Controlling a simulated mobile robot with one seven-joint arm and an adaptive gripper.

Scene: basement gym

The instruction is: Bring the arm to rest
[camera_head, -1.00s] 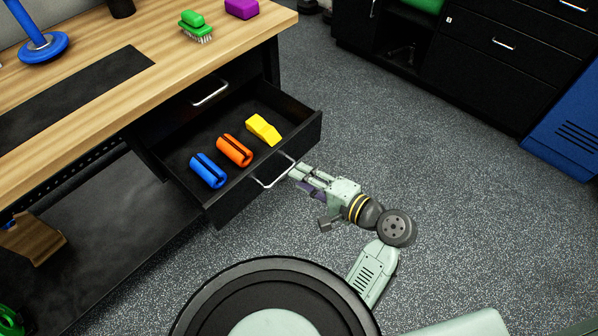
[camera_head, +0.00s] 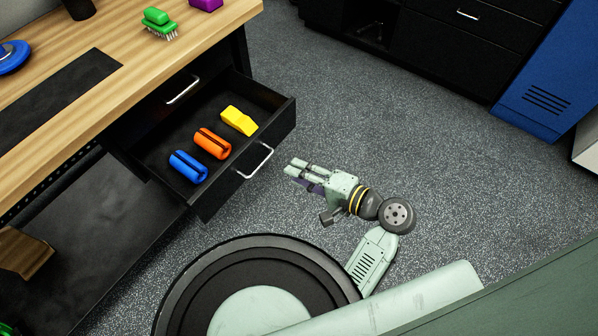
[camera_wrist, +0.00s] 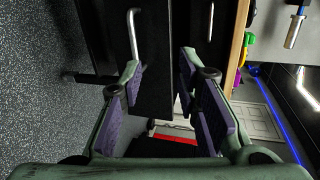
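My gripper (camera_head: 292,170) is at the end of my arm, low over the floor to the right of the open drawer (camera_head: 285,118). Its fingers point left towards the drawer's silver handle (camera_head: 257,163), with a gap between them and the handle. In the wrist view, the fingers of my gripper (camera_wrist: 160,70) are spread apart with nothing between them. The dark drawer front (camera_wrist: 153,90) and its handle (camera_wrist: 133,35) lie beyond the fingers there.
The drawer holds a blue piece (camera_head: 188,166), an orange piece (camera_head: 212,143) and a yellow piece (camera_head: 239,120). The wooden workbench (camera_head: 200,40) bears a green brush (camera_head: 158,22). Black cabinets (camera_head: 440,45) and a blue cabinet (camera_head: 550,90) stand behind. The floor (camera_head: 440,150) right of the drawer is clear.

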